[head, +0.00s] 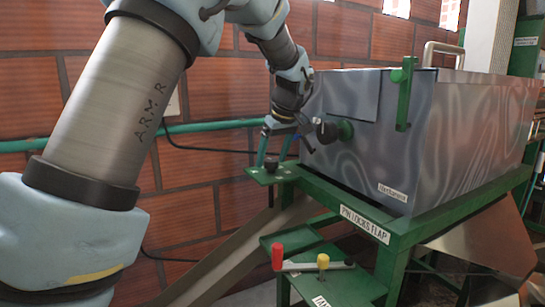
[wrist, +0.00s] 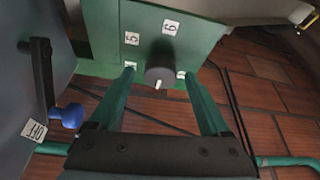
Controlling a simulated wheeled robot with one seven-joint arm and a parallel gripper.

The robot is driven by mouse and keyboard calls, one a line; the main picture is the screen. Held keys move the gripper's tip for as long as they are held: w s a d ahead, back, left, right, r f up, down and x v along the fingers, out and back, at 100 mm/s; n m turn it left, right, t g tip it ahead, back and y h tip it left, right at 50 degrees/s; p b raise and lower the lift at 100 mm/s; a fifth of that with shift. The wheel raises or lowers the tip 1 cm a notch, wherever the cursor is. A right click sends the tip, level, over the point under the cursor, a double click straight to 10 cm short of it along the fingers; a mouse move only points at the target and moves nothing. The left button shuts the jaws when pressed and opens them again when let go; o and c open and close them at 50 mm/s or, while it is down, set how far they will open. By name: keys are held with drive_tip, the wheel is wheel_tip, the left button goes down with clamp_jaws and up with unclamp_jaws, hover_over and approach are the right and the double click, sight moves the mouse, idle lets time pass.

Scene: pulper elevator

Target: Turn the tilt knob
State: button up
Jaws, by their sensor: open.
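The tilt knob is a dark round knob (wrist: 160,66) on a green plate (wrist: 110,25) with white number labels, 5 and 6 among them. A white mark on the knob points toward the bottom of the wrist view. In the head view the small dark knob (head: 271,165) stands on the green plate (head: 258,177) at the grey tank's left corner. My gripper (wrist: 157,73) is open, one green finger on each side of the knob, with gaps visible. The fingertips partly cover two labels. In the head view my gripper (head: 273,160) reaches down to the plate.
A black lever with a blue ball (wrist: 68,115) is left of my gripper in the wrist view. The grey tank (head: 450,130) stands close on the right, with a dark round handle (head: 327,132). Below are red (head: 277,257) and yellow (head: 323,261) handles. A brick wall (head: 215,75) stands behind.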

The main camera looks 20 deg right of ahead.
drive_tip(key=a+b+v, duration=0.1)
drive_tip(key=b+v, duration=0.1)
drive_tip(key=v, duration=0.8)
drive_tip(key=shift+s+d+r, duration=0.2)
drive_tip(key=shift+d+r, duration=0.2)
drive_tip(key=shift+d, duration=0.1)
drive_tip(key=w+a+f+m+g, duration=0.1)
drive_tip(key=w+a+f, duration=0.2)
drive_tip(key=a+f, duration=0.65)
drive_tip(key=s+a+f+m, duration=0.1)
drive_tip(key=s+a+f, duration=0.3)
drive_tip(key=a, duration=0.5)
drive_tip(key=s+a+f+g, duration=0.1)
drive_tip(key=s+a+f, duration=0.4)
drive_tip(key=a, duration=0.4)
drive_tip(key=s+a+f+m+h, duration=0.1)
drive_tip(key=s+a+f, duration=0.4)
drive_tip(key=a+f, duration=0.2)
drive_tip(key=shift+a+m+g, duration=0.3)
drive_tip(key=shift+a+g, duration=0.1)
drive_tip(key=shift+a, duration=0.6)
drive_tip(key=shift+w, duration=0.1)
drive_tip(key=shift+c, duration=0.3)
